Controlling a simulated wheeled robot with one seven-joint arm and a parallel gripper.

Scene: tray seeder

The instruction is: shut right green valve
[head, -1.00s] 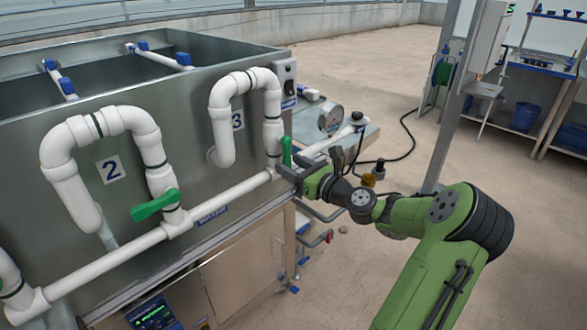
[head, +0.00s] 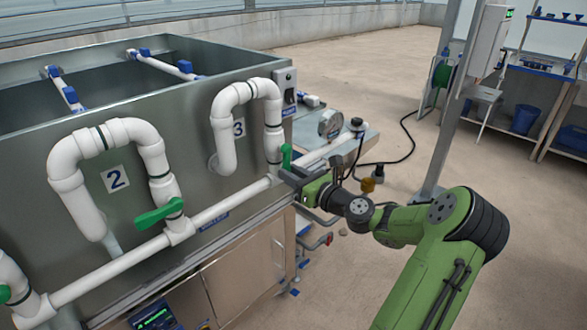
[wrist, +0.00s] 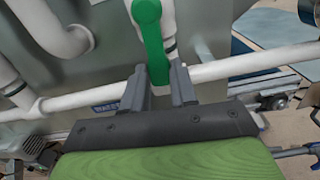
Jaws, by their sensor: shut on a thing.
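The right green valve (head: 286,157) sits low on the right-hand white pipe loop, beside the number 3 plate. In the wrist view its green handle (wrist: 154,45) runs from a rounded top down to between my two fingers. My gripper (head: 284,178) is at the valve, and in the wrist view my gripper (wrist: 159,72) is shut on the handle's lower end, one finger on each side. In the head view my gripper partly hides the lower handle. The handle looks roughly upright there.
Another green valve (head: 160,212) on loop 2 points out sideways to the left. A white horizontal pipe (head: 120,262) runs along the front of the metal tank (head: 190,130). A gauge (head: 330,123) and fittings stand to the right. Open floor lies behind my arm.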

